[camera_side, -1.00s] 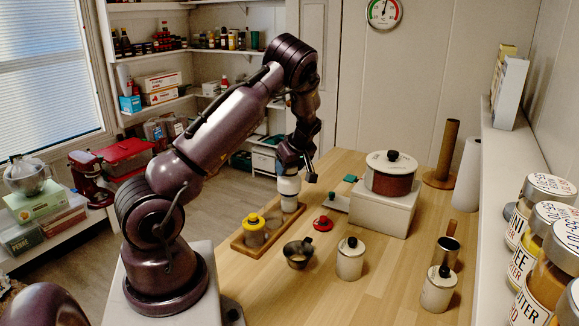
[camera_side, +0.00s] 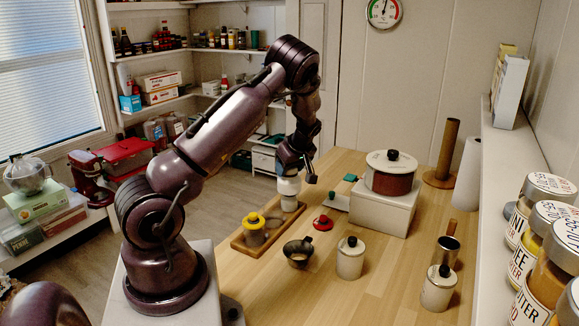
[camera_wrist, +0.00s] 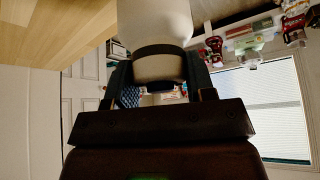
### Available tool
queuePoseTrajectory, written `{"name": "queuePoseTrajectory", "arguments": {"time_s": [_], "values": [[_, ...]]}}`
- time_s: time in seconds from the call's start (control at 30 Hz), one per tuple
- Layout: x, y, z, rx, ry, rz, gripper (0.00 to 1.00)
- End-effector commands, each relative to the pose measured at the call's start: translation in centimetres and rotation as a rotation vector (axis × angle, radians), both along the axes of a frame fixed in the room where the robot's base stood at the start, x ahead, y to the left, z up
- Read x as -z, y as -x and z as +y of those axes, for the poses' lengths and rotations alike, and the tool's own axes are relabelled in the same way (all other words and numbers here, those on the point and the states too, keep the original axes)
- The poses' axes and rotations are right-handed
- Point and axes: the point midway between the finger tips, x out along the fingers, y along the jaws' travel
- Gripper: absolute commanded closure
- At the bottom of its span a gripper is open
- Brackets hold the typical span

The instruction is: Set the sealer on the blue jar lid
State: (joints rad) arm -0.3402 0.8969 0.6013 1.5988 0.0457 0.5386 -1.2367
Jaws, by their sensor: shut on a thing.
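The white, rounded sealer (camera_side: 288,187) is held upright in my gripper (camera_side: 290,172) over the far end of a wooden tray (camera_side: 246,247). In the wrist view the sealer (camera_wrist: 155,25) fills the top middle, with a dark band around it between the fingers of my gripper (camera_wrist: 160,75). A clear jar (camera_side: 289,204) stands in the tray directly under the sealer. The sealer hides the top of this jar, so I see no blue lid and cannot tell whether they touch. A jar with a yellow lid (camera_side: 254,220) stands at the tray's near end.
A pot (camera_side: 390,180) sits on a white box (camera_side: 382,212) farther back. The front middle of the table is clear.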

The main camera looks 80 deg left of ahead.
Motion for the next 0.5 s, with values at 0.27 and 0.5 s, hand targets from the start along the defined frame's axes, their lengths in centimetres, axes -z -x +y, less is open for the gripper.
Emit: {"name": "queuePoseTrajectory", "arguments": {"time_s": [0.27, 0.5], "values": [[0.42, -0.02, 0.03, 0.000, -0.001, -0.001, 0.80], [0.77, -0.02, 0.03, 0.000, 0.000, -0.001, 0.80]]}}
